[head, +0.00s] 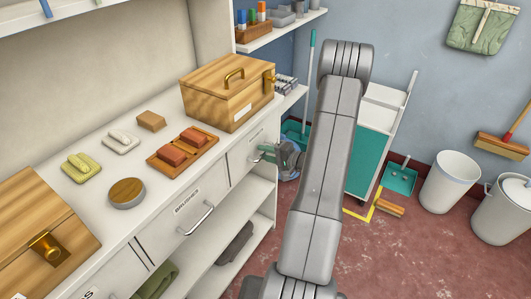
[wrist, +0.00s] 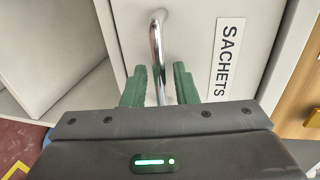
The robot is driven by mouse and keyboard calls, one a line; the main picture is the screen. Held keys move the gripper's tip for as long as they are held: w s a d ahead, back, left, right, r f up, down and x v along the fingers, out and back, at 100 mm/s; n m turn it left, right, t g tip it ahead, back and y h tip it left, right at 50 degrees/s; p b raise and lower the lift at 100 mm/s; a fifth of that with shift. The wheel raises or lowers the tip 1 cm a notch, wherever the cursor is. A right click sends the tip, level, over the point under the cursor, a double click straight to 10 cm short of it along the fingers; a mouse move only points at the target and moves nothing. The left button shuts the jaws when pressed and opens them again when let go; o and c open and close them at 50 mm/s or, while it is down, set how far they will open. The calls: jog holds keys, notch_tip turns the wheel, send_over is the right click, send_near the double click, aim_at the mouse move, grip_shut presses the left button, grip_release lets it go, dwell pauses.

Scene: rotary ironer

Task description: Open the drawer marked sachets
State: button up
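The drawer marked SACHETS (wrist: 195,40) fills much of the wrist view, its label (wrist: 224,58) to the right of an upright-looking metal bar handle (wrist: 155,45). My gripper (wrist: 161,70) is open, with one green finger on each side of the handle and a visible gap to both. In the head view, the drawer front (head: 239,161) is at the far right end of the counter and looks closed, in line with its neighbour. My gripper (head: 266,152) is at its handle, which is mostly hidden there.
The brushes drawer (head: 170,215) with its bar handle is beside it. A wooden box (head: 228,92) stands on the counter above. A lower shelf (head: 238,220) runs beneath. A teal-and-white cart (head: 372,150) and a white bin (head: 450,182) stand to the right.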

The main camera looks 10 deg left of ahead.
jog(key=shift+a, duration=0.1)
jog(key=shift+c, duration=0.5)
grip_shut()
jog(key=shift+f, duration=0.1)
jog(key=f+b+v, duration=0.2)
jog(key=b+v, duration=0.2)
jog(key=v, duration=0.7)
jog(key=d+f+b+v, duration=0.1)
jog(key=b+v, duration=0.3)
jog(key=v, duration=0.8)
jog(key=shift+s+d+f+b, duration=0.25)
jog(key=shift+f+b, duration=0.1)
jog(key=shift+f, duration=0.35)
